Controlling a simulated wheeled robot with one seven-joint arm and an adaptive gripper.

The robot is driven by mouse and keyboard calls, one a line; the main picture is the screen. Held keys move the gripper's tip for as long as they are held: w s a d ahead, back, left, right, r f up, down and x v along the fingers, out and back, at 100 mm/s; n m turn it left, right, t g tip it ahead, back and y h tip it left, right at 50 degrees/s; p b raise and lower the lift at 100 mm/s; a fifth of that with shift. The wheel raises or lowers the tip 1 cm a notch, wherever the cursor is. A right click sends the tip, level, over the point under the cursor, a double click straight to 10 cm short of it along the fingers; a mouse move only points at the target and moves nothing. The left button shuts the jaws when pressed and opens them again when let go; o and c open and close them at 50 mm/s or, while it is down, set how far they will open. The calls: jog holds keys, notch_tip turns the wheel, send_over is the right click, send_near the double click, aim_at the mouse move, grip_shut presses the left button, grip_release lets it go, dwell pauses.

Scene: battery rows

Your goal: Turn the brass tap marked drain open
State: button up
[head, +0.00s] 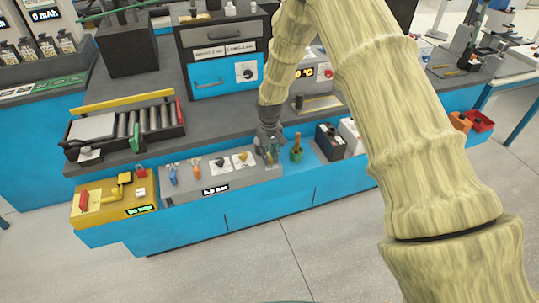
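My gripper (269,147) points down at the right end of a grey panel (185,188) on the front of the blue bench. A small brass-coloured part (269,158) shows between and just below its fingers; it may be the drain tap, but no drain marking is readable. I cannot tell whether the fingers touch it or how far they are closed.
A yellow box (98,210) with a green display stands left of the panel. A green bottle-like object (296,152) and a dark box (330,142) stand close right of the gripper. A roller tray (75,153) and an oven-like unit (222,75) stand behind. The floor in front is clear.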

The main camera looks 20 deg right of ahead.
aim_at(270, 156)
notch_tip(270, 156, up, 12)
dwell(0.6)
dwell(0.4)
